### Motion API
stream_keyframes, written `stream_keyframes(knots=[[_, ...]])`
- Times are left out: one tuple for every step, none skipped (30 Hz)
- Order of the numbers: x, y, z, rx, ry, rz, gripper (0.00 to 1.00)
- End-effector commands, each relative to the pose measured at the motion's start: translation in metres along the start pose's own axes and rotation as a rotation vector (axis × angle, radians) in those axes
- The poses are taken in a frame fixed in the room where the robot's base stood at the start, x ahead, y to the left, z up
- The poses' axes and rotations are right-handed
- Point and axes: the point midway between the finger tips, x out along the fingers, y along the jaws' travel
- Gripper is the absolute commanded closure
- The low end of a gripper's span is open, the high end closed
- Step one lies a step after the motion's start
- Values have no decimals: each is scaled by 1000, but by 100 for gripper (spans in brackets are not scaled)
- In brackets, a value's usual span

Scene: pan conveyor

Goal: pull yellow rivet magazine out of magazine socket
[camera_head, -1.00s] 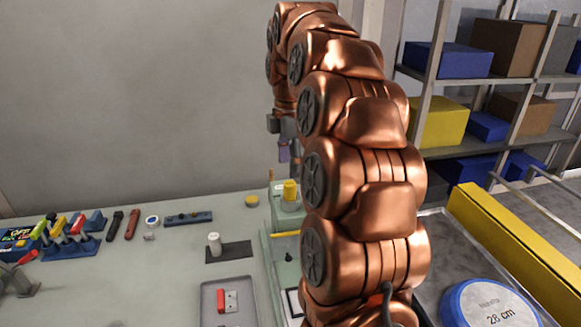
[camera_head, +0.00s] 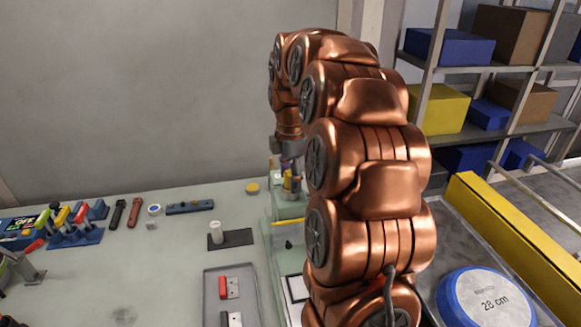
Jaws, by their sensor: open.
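The yellow rivet magazine (camera_head: 288,184) is a small upright yellow piece on the pale green machine at the back of the bench. It stands in the magazine socket (camera_head: 287,209), a pale green block; the seat itself is too small to make out. My gripper (camera_head: 285,176) points down from above, its fingers open at the height of the magazine. The fingers partly cover the magazine, and I cannot tell whether they touch it.
A yellow disc (camera_head: 252,189) lies left of the machine. A conveyor with a blue-rimmed pan (camera_head: 485,300) is at right.

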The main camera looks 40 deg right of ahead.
Motion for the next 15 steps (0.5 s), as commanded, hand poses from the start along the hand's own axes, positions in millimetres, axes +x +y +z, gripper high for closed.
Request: stream_keyframes(knots=[[1, 0, 0, 1, 0, -1, 38], [2, 0, 0, 1, 0, -1, 38], [3, 0, 0, 1, 0, -1, 38], [3, 0, 0, 1, 0, 0, 38], [3, 0, 0, 1, 0, 0, 38], [3, 0, 0, 1, 0, 0, 38], [3, 0, 0, 1, 0, 0, 38], [3, 0, 0, 1, 0, 0, 38], [3, 0, 0, 1, 0, 0, 38], [3, 0, 0, 1, 0, 0, 38], [3, 0, 0, 1, 0, 0, 38], [3, 0, 0, 1, 0, 0, 42], [3, 0, 0, 1, 0, 0, 45], [3, 0, 0, 1, 0, 0, 48], [3, 0, 0, 1, 0, 0, 53]])
